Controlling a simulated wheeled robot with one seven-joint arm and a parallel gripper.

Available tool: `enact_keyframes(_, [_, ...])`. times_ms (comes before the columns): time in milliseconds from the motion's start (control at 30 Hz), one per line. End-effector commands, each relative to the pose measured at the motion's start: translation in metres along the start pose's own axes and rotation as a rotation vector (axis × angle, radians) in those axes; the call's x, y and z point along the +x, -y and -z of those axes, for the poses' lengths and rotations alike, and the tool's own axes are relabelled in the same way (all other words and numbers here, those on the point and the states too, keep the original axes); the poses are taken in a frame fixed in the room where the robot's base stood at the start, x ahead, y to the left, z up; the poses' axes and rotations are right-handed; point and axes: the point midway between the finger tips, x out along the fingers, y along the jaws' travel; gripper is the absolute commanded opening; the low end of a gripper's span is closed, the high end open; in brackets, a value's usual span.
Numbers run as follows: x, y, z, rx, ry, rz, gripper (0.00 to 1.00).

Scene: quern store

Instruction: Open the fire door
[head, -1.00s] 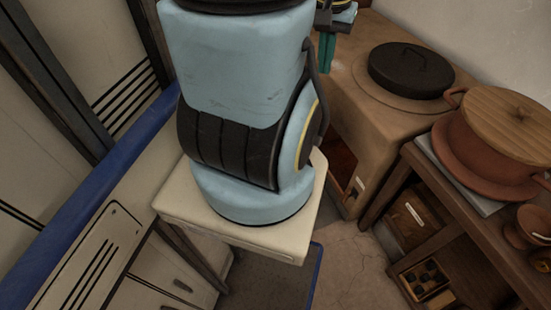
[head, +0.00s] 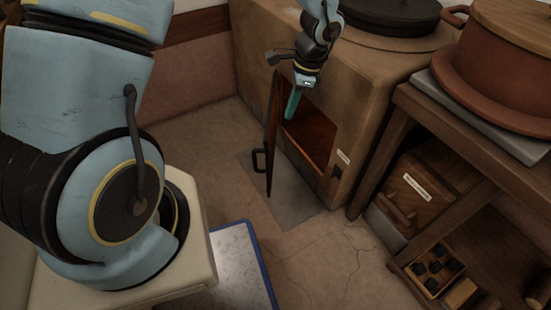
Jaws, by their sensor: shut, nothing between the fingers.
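The fire door (head: 273,140) is a dark hinged panel at the front of the brown clay stove (head: 368,85). It stands swung out from the opening, with a dark handle (head: 259,160) on its outer side. The firebox (head: 310,135) shows reddish brown inside. My gripper (head: 291,108), with teal fingers, points down just right of the door's upper part, in front of the opening. It is shut and empty. I cannot tell whether the fingers touch the door's inner face.
A black lid (head: 390,14) lies on the stove top. A wooden table (head: 470,130) at the right bears a large clay pot (head: 500,70), with a labelled wooden box (head: 425,185) and a compartment tray (head: 433,270) below. The cracked floor before the door is clear.

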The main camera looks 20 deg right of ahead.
Motion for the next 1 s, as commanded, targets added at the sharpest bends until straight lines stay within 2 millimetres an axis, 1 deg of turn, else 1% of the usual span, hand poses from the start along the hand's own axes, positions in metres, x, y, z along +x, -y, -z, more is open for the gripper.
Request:
enact_keyframes(33, [0.017, -0.003, 0.015, 0.048, 0.004, 0.004, 0.00])
enact_keyframes(100, [0.024, -0.005, 0.026, 0.092, 0.008, 0.010, 0.00])
enact_keyframes(200, [0.030, -0.007, 0.033, 0.122, 0.012, 0.014, 0.00])
enact_keyframes(267, [0.035, -0.007, 0.034, 0.126, 0.013, 0.014, 0.00])
enact_keyframes(367, [0.048, -0.007, 0.034, 0.126, 0.012, 0.013, 0.00])
enact_keyframes(700, [0.118, -0.006, 0.033, 0.123, 0.013, 0.011, 0.00])
enact_keyframes(767, [0.129, -0.006, 0.032, 0.123, 0.013, 0.012, 0.00])
enact_keyframes(900, [0.132, -0.002, 0.011, 0.119, 0.011, 0.014, 0.00])
enact_keyframes(1000, [0.134, -0.001, 0.001, 0.120, 0.011, 0.013, 0.00])
